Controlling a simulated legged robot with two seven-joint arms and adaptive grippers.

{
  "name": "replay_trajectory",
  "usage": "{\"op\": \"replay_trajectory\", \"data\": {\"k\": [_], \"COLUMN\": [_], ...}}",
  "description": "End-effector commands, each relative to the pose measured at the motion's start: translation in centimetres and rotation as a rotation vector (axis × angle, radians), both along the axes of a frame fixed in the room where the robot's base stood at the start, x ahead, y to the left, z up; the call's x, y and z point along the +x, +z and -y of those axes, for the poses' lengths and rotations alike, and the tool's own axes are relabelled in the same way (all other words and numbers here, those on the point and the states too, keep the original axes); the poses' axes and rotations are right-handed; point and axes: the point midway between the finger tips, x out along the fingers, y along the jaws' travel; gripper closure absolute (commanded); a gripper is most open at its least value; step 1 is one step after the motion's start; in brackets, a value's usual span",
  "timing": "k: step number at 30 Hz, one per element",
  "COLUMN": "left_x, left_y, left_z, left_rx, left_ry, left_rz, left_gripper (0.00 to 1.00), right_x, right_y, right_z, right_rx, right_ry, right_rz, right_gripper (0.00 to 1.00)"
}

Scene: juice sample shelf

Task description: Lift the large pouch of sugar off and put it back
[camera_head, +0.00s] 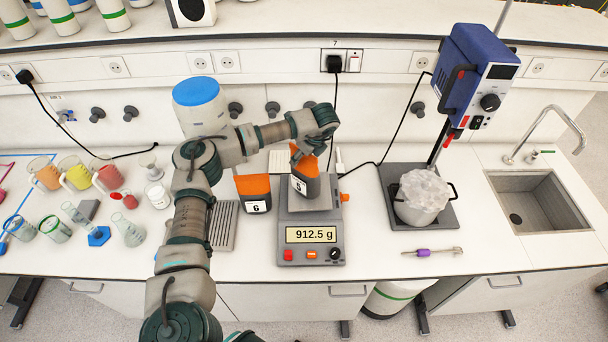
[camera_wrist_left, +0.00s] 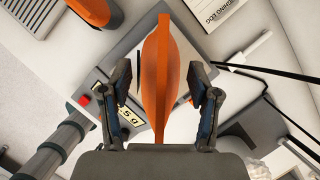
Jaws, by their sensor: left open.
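A grey and orange pouch (camera_head: 312,188), with a numbered white label, stands upright on the pan of the scale (camera_head: 275,245). The scale's display reads 912.5 g. My left gripper (camera_head: 300,152) is over the top of this pouch, pointing down. In the left wrist view, the open fingers (camera_wrist_left: 165,92) stand on either side of the pouch's orange top (camera_wrist_left: 163,65), with gaps visible on both sides. A second grey and orange pouch (camera_head: 254,188), labelled 6, stands on the bench left of the scale. My right gripper is not in view.
Left of the scale are a grey ribbed rack (camera_head: 224,228), a blue-lidded white tub (camera_head: 197,92) and coloured beakers (camera_head: 75,173). A stirrer stand with a covered pot (camera_head: 421,198) and a sink (camera_head: 540,205) are at right. A black cable runs behind the scale.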

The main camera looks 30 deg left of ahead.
Motion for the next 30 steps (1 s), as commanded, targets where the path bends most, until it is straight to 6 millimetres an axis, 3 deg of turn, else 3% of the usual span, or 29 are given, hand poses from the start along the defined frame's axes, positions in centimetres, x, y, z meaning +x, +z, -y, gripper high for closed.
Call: {"op": "replay_trajectory", "data": {"k": [4,9,17,30], "left_x": [0.1,0.0,0.1,0.1], "left_y": [-0.8,-0.8,-0.9,-0.8], "left_z": [-0.1,-0.1,-0.3,-0.4], "left_rx": [0.002,0.002,0.0,0.001], "left_ry": [-0.001,-0.001,0.0,0.001], "left_rz": [0.0,0.001,0.0,0.001], "left_gripper": [0.38,0.38,1.0,1.0], "right_x": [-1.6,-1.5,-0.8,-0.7], "right_y": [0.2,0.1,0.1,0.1], "right_z": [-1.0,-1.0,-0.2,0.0], "right_rx": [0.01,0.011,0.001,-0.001], "right_ry": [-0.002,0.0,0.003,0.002], "right_rz": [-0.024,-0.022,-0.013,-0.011], "right_gripper": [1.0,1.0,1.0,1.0]}}
